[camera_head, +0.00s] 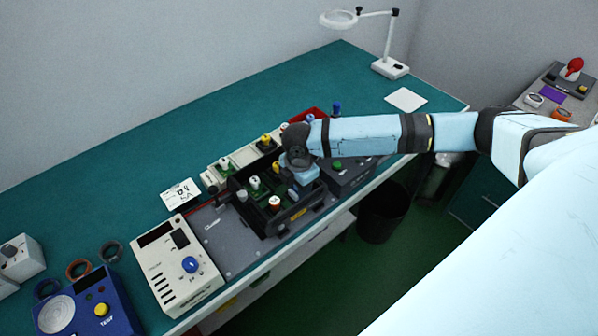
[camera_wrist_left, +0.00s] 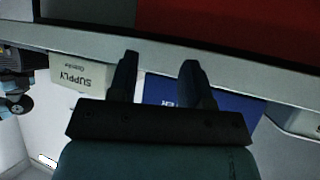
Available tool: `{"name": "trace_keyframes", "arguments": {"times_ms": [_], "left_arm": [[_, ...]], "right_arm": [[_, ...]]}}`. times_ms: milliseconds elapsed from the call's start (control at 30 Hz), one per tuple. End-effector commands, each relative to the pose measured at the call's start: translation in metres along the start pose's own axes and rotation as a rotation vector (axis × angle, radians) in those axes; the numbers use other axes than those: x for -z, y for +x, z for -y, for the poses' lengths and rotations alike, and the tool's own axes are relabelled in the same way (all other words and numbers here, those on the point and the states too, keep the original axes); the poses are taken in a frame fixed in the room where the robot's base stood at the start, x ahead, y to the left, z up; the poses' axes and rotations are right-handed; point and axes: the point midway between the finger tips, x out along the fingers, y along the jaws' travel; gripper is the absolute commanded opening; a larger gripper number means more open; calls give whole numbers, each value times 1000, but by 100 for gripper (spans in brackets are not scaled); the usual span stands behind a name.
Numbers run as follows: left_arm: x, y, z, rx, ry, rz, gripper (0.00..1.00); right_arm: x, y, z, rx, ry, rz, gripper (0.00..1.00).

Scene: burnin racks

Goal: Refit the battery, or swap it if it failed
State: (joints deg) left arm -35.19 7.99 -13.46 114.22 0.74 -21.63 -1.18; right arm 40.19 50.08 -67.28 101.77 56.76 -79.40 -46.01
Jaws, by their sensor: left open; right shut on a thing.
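I cannot tell which part is the battery. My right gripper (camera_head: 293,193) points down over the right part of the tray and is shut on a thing. My wrist hides that thing, so I cannot name it. My left gripper (camera_wrist_left: 160,65) is open, with nothing visible between its fingers. The left arm is out of the head view.
A cream meter box (camera_head: 178,262) with a blue knob stands left of the tray, beside a blue tester (camera_head: 88,305). A magnifier lamp (camera_head: 390,67) is at the back right. A black bin (camera_head: 384,212) stands below. The left back bench is clear.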

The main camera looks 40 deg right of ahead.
Motion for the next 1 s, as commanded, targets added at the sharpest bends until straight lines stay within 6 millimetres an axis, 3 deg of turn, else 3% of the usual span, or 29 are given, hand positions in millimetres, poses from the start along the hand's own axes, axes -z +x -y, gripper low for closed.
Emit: {"name": "trace_keyframes", "arguments": {"times_ms": [233, 267, 400, 700, 1000], "left_arm": [[0, 0, 0, 0, 0, 0, 45], [0, 0, 0, 0, 0, 0, 45], [0, 0, 0, 0, 0, 0, 45], [2, -1, 0, 0, 0, -1, 45], [18, -12, 0, 0, 0, 0, 45]], "right_arm": [[0, 0, 0, 0, 0, 0, 10], [0, 0, 0, 0, 0, 0, 38], [0, 0, 0, 0, 0, 0, 65], [0, -1, 1, 2, -1, 0, 65], [0, -20, 1, 1, 0, 0, 65]]}}
